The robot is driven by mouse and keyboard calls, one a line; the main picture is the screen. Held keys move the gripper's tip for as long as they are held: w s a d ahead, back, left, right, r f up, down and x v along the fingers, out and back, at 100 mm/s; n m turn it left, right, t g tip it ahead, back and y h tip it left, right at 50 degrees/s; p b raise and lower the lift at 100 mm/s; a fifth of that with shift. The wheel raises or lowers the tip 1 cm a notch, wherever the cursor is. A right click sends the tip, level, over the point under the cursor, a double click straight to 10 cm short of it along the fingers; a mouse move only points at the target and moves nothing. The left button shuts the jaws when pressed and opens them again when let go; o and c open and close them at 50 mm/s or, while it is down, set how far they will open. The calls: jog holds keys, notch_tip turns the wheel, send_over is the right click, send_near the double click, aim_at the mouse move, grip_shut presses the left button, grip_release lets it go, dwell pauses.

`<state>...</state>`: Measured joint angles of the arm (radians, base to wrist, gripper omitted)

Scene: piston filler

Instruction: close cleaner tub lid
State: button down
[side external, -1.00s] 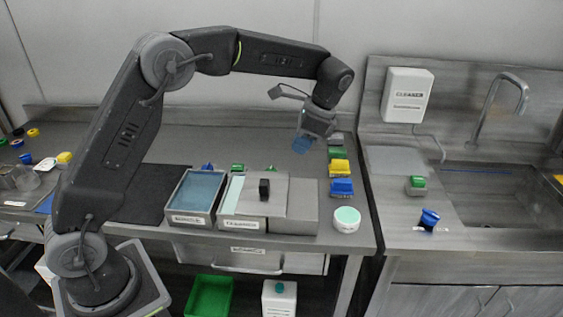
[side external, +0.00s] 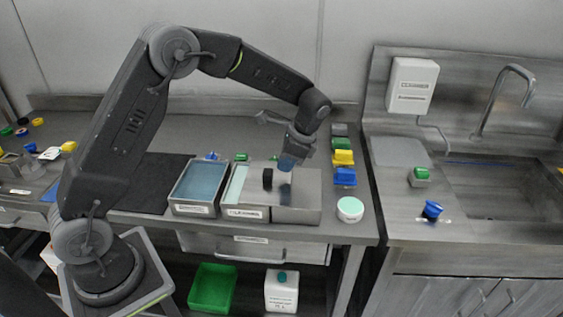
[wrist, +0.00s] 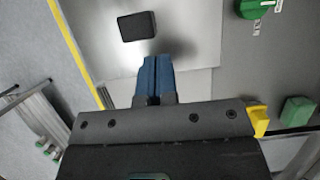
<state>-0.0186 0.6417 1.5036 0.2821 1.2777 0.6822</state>
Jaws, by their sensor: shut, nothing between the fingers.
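The cleaner tub (side external: 245,213) is a steel tub with a label on its front, in the middle of the bench. Its steel lid (side external: 253,192) sits to the right of full cover, so a pale teal strip of the contents shows along the left side. A black block handle (side external: 267,180) stands on the lid; it also shows in the wrist view (wrist: 137,26). My gripper (side external: 287,164) is just right of the handle, over the lid's right part, apart from the handle. Its blue fingers (wrist: 156,80) are together and empty.
An open tub of blue liquid (side external: 199,186) stands left of the cleaner tub. A steel block (side external: 298,206) adjoins it on the right. A white round pot with a pale green top (side external: 350,209) and yellow and blue blocks (side external: 344,177) stand further right.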

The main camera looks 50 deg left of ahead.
aim_at(253, 176)
jog(key=shift+s+a, duration=0.35)
jog(key=shift+a, duration=0.05)
jog(key=s+a, duration=0.4)
jog(key=shift+d, duration=0.1)
dwell(0.3)
